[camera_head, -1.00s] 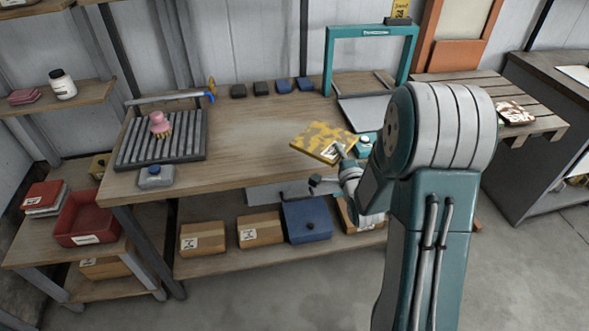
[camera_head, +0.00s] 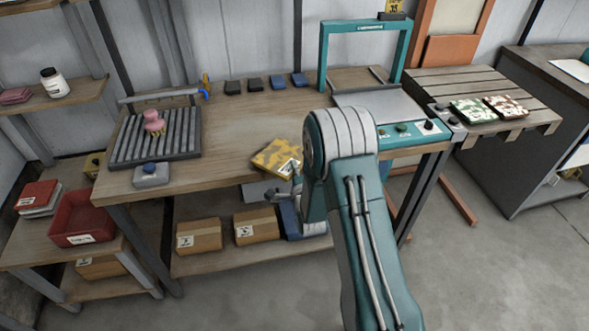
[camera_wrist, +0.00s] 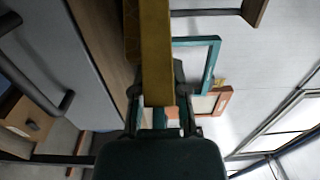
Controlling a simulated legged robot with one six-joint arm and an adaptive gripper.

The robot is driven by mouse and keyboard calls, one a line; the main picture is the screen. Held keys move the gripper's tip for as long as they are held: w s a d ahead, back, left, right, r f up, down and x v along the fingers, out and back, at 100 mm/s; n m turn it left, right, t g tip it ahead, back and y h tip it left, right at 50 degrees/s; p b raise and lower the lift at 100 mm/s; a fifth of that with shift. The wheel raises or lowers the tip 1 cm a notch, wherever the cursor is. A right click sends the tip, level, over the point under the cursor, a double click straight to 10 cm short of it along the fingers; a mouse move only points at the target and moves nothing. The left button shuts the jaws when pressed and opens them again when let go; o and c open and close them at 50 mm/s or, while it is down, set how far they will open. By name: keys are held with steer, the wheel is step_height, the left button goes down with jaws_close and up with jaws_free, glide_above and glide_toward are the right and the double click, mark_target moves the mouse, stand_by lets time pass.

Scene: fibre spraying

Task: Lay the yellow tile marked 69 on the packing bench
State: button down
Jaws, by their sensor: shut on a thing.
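The yellow mottled tile (camera_head: 272,154) shows a white label in the head view, but its number is too small to read. My gripper (camera_head: 297,170) is shut on its right edge, partly hidden by my arm. In the wrist view the tile (camera_wrist: 155,50) stands edge-on between the fingers of my gripper (camera_wrist: 157,95). The tile appears over the front edge of the wooden bench (camera_head: 235,120); I cannot tell whether it touches the top. A slatted table (camera_head: 450,84) stands to the right; I cannot tell which is the packing bench.
A green-and-white tile (camera_head: 473,110) and a brown-and-white tile (camera_head: 506,107) lie on the slatted table. A teal frame (camera_head: 323,55) stands at the wooden bench's right end. A grey rack (camera_head: 130,150) holds a pink-handled brush (camera_head: 154,120). The bench's middle is clear.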

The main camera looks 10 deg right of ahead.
steer(key=shift+f, duration=0.15)
steer(key=c, duration=0.6)
jaws_free()
steer(key=shift+f, duration=0.1)
steer(key=shift+c, duration=0.2)
